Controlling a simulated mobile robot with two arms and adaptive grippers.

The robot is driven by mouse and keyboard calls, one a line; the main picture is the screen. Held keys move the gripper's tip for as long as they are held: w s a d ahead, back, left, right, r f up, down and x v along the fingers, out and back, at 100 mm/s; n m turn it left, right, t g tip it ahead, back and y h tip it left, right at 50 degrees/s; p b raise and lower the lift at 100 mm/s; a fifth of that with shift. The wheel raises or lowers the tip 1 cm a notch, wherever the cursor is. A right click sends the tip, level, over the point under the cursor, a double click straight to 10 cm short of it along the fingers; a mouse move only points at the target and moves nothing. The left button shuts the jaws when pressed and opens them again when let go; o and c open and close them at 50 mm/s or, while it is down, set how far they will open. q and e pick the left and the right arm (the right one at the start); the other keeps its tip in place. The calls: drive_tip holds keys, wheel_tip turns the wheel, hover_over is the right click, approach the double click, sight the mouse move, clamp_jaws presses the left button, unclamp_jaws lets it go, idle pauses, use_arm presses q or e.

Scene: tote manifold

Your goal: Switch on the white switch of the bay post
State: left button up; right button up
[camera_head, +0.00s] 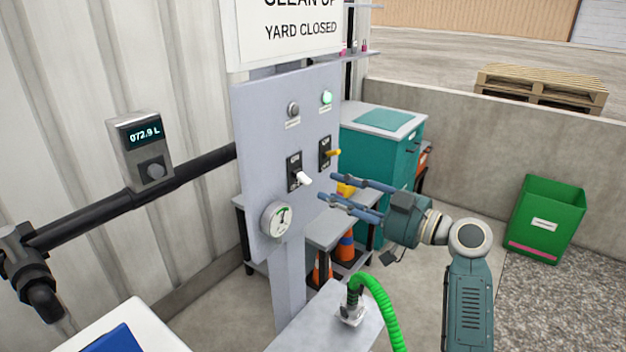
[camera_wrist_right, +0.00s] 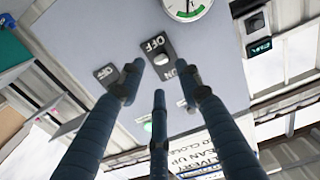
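The bay post (camera_head: 263,120) carries a grey panel with two switches. The white switch (camera_head: 303,178) has a white lever that sticks out and slopes down on its black plate; the lamp above it is grey and unlit. In the right wrist view the white switch's plate (camera_wrist_right: 154,45) reads OFF and ON, turned upside down. My right gripper (camera_head: 330,187) is open and empty, its fingers spread and pointing at the panel, just right of the white lever and apart from it in the head view. In the right wrist view its fingertips (camera_wrist_right: 158,80) show below the plate. My left gripper is not in view.
A yellow-lever switch (camera_head: 331,153) sits up and right of the white one, under a lit green lamp (camera_head: 327,97). A round gauge (camera_head: 277,219) is below. A green hose (camera_head: 379,305) rises in front. A teal cabinet (camera_head: 372,155) stands behind the panel.

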sight(310, 183)
drive_tip(key=p+x, duration=0.1)
drive_tip(key=x, duration=0.5)
drive_tip(key=shift+a, duration=0.1)
